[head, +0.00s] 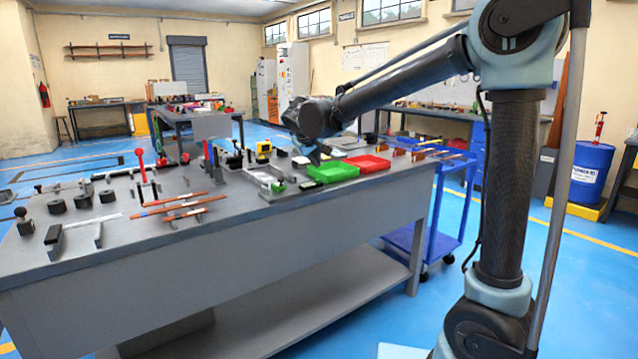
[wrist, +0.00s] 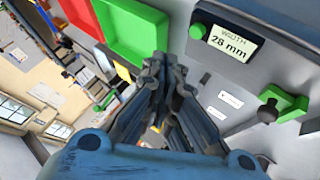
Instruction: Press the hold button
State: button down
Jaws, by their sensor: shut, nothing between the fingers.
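A grey readout unit with a lit display (wrist: 228,44) reading "WIDTH 28 mm" shows in the wrist view. A small round green button (wrist: 197,31) sits at the left end of its face. I cannot read a label on the button. My gripper (wrist: 165,68) is shut and empty, with its fingertips to the lower left of the readout and apart from the button in the picture. In the head view my gripper (head: 314,152) hangs over the bench near the green tray, small and dark; the button cannot be made out there.
A green tray (head: 333,172) and a red tray (head: 369,163) lie right of my gripper on the grey bench (head: 250,228). A green block with a black knob (wrist: 284,104) is near the readout. A red-handled lever (head: 140,160) and several bars and fixtures occupy the bench's left.

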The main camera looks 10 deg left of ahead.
jog(key=shift+r, duration=1.05)
jog(key=shift+d, duration=0.35)
jog(key=s+d+f+m+g+h, duration=0.1)
jog(key=s+d+f+m+g, duration=0.2)
jog(key=d, duration=1.3)
jog(key=s+d+f+m+g+h, duration=0.1)
jog(key=s+d+f, duration=0.3)
jog(key=d, duration=1.2)
jog(key=s+d+f+m+g, duration=0.1)
jog(key=s+d+f, duration=0.3)
jog(key=s, duration=0.4)
jog(key=s+d+f+m+g+y, duration=0.1)
jog(key=s+d+f+m, duration=0.1)
jog(key=s+d+f, duration=0.3)
jog(key=s+d+f+m+g, duration=0.1)
jog(key=s+d+f, duration=0.4)
jog(key=s, duration=0.6)
jog(key=shift+f+m+y, duration=0.4)
jog(key=shift+f+m, duration=0.1)
jog(key=shift+f, duration=0.3)
